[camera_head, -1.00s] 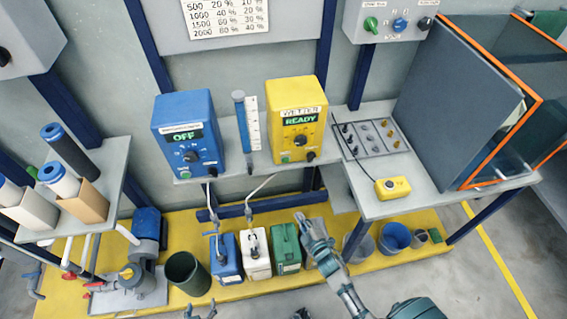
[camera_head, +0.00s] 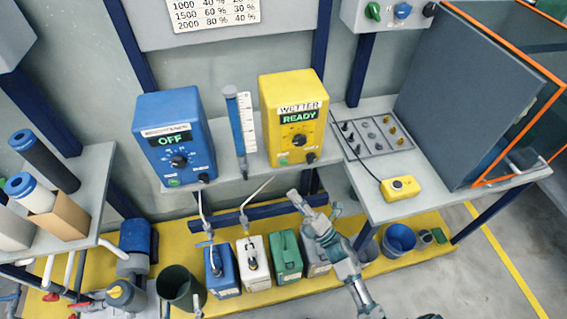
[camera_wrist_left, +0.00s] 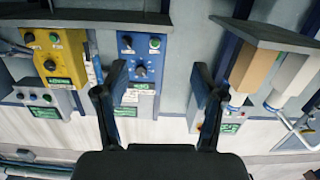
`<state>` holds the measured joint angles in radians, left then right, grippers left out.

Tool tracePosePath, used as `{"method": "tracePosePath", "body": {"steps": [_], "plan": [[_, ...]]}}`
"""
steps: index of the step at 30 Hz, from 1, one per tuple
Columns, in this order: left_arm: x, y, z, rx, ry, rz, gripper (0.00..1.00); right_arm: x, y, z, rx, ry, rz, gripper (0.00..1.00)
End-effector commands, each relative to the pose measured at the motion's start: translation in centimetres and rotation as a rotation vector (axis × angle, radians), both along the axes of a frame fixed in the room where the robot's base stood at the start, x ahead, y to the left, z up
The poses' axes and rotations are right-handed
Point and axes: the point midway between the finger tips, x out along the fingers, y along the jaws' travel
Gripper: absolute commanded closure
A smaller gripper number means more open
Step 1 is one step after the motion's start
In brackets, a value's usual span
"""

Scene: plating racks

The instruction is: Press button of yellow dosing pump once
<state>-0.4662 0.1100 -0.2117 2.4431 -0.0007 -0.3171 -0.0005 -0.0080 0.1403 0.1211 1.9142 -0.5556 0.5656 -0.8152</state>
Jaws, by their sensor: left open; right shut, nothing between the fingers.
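The yellow dosing pump (camera_head: 294,115) stands on the grey shelf right of centre in the head view. Its label reads WETTER and its display shows READY. A green button (camera_head: 283,161) is low on its front, left of a black knob (camera_head: 310,157). The pump (camera_wrist_left: 60,60) also shows upside down in the left wrist view, with its green button (camera_wrist_left: 53,37). My right gripper (camera_head: 297,198) is shut and empty, below and in front of the pump, apart from it. My left gripper (camera_head: 183,309) is open and empty at the bottom edge; its fingers (camera_wrist_left: 160,95) frame the left wrist view.
A blue pump (camera_head: 172,130) showing OFF stands left of the yellow one, with a blue dosing column (camera_head: 238,125) between them. A yellow button box (camera_head: 401,187) lies on the right-hand table. Blue, white and green canisters (camera_head: 286,256) stand on the yellow platform below.

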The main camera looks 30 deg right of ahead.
Motion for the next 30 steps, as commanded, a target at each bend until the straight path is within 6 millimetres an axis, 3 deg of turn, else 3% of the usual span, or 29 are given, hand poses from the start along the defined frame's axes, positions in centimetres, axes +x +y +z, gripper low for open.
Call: {"method": "tracePosePath", "body": {"steps": [7, 18, 30], "plan": [[0.3, -0.3, 1.0, -0.027, -0.090, -0.002, 0.31, 2.4, -0.6, -0.2, -0.002, 0.001, 0.000, 1.00], [0.1, -0.6, 4.2, -0.096, -0.314, -0.002, 0.31, 7.1, -1.7, -0.3, 0.000, 0.002, 0.000, 1.00], [-0.2, -0.6, 5.4, -0.116, -0.383, -0.002, 0.31, 8.4, -2.0, 0.0, 0.001, 0.000, 0.000, 1.00]]}}
